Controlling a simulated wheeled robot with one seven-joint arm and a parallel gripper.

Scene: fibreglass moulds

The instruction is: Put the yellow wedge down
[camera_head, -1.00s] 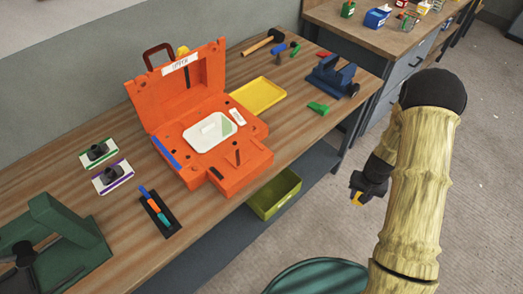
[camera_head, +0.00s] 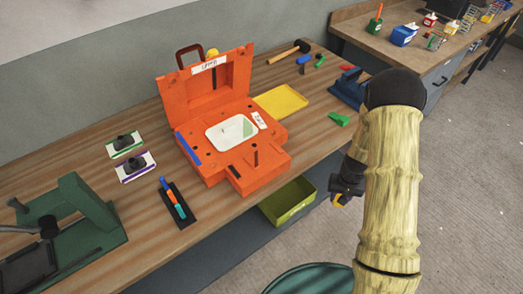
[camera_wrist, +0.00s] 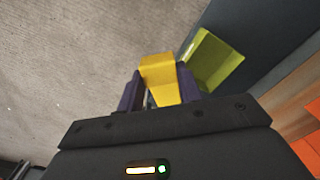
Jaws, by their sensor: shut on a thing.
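My gripper (camera_wrist: 158,92) is shut on the yellow wedge (camera_wrist: 160,72), which shows between its two dark fingers in the wrist view. In the head view the wedge (camera_head: 340,200) is a small yellow patch at the tip of my gripper (camera_head: 343,193), partly hidden by it. My gripper hangs in front of the workbench's front edge, over the floor, right of the olive-green bin (camera_head: 289,203). The bin also shows just right of the wedge in the wrist view (camera_wrist: 222,62).
An open orange case (camera_head: 262,178) stands on the wooden bench (camera_head: 100,175). A yellow tray (camera_head: 283,101) lies behind it, with a green piece (camera_head: 339,119) and blue vise (camera_head: 346,92) to the right. A green stool-like round (camera_head: 310,280) is at the bottom.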

